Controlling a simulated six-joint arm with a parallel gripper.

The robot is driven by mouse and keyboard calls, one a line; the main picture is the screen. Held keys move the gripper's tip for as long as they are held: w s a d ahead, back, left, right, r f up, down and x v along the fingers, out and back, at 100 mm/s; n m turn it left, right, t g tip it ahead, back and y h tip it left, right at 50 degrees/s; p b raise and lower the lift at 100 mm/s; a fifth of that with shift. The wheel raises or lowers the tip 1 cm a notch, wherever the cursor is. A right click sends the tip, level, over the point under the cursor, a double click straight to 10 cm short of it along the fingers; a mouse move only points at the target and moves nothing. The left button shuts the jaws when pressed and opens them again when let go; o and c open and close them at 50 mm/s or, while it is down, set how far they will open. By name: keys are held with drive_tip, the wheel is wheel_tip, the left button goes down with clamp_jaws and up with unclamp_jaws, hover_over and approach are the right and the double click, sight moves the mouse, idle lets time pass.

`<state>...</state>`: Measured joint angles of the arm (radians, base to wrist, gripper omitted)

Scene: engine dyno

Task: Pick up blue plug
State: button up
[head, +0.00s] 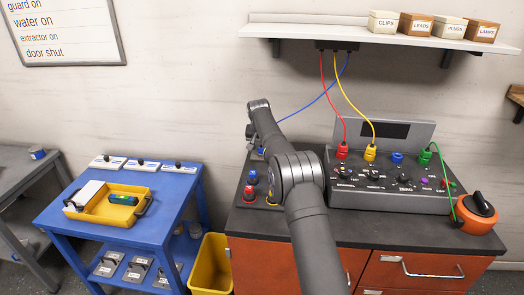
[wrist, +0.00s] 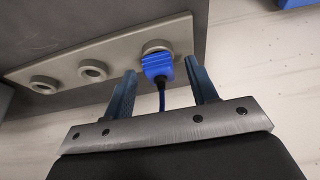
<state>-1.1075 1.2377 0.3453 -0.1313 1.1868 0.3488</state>
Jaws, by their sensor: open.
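The blue plug (wrist: 157,65) sits at the end ring (wrist: 158,46) of a pale grey holder strip in the wrist view, with its blue cable trailing back between my fingers. My gripper (wrist: 161,67) is open, with one blue finger on each side of the plug. The fingers look apart from it; the exact gap in depth I cannot tell. In the head view my gripper (head: 251,137) is at the back left of the dark bench, and my arm hides most of the plug's spot. The blue cable (head: 318,101) runs down there from a box under the shelf.
The holder strip has two empty rings (wrist: 92,69). A console (head: 390,185) with red, yellow and green plugs and knobs stands right of my arm. Red and yellow cables (head: 327,97) hang above it. An orange reel (head: 478,213) sits at the bench's right end.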

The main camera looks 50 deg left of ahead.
drive_tip(key=shift+c, duration=0.4)
drive_tip(key=c, duration=0.8)
drive_tip(key=shift+r, duration=0.1)
